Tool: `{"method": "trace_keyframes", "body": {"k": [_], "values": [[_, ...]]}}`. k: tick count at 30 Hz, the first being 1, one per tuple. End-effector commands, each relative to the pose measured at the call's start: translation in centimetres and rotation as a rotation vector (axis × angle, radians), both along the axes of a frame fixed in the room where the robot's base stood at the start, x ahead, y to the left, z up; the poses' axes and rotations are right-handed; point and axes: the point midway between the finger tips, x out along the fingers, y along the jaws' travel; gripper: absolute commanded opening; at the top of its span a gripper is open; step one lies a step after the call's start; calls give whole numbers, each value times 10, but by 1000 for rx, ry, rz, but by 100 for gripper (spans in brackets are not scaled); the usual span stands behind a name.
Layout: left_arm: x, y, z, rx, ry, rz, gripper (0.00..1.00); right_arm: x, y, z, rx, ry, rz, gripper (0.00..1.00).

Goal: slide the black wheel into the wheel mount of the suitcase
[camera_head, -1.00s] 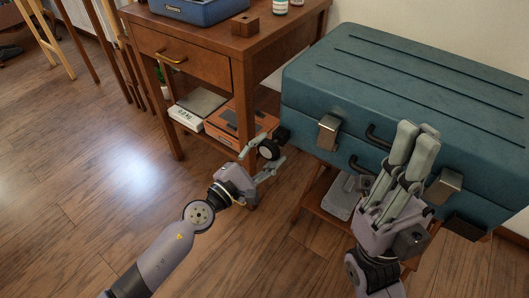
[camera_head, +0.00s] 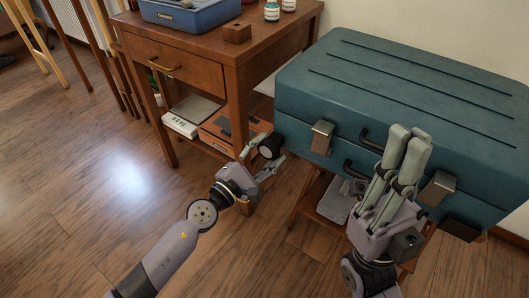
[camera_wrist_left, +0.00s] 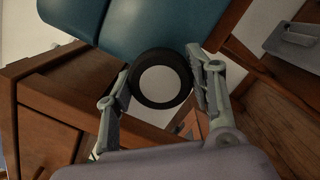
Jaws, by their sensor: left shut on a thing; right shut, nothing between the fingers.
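The teal suitcase (camera_head: 400,85) lies on a low wooden stand at the right in the head view. A dark fitting (camera_head: 462,229) shows at its lower right corner. Another dark part shows at its left corner, partly behind the wheel; I cannot tell which is the wheel mount. My left gripper (camera_head: 261,160) is shut on the black wheel (camera_head: 270,147), left of the suitcase's left end. In the left wrist view the wheel (camera_wrist_left: 160,79) has a pale round centre and sits between both fingers, with the suitcase behind. My right gripper (camera_head: 411,140) is shut and empty, before the suitcase's front.
A wooden side table (camera_head: 235,75) stands just behind my left gripper, with a blue case (camera_head: 190,14) and small bottles on top. Its lower shelf holds an orange box (camera_head: 222,130). A grey object (camera_head: 342,200) lies on the stand below the suitcase.

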Motion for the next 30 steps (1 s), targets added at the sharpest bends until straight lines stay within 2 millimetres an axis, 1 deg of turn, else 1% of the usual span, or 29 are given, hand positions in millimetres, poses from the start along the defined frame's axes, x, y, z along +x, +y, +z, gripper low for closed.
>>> {"method": "trace_keyframes", "body": {"k": [3,4,14,25,28,30], "values": [[2,-2,0,0,0,0,22,0,0,0,0,0,0,0],[2,-2,0,0,0,0,51,0,0,0,0,0,0,0],[2,-1,0,0,0,0,73,0,0,0,0,0,0,0],[0,1,-1,1,1,0,73,0,-1,0,1,-2,-1,0],[-7,7,-2,2,0,2,73,0,0,0,1,-1,-1,0],[-16,15,-4,2,3,1,73,0,0,0,1,-1,-1,0]]}}
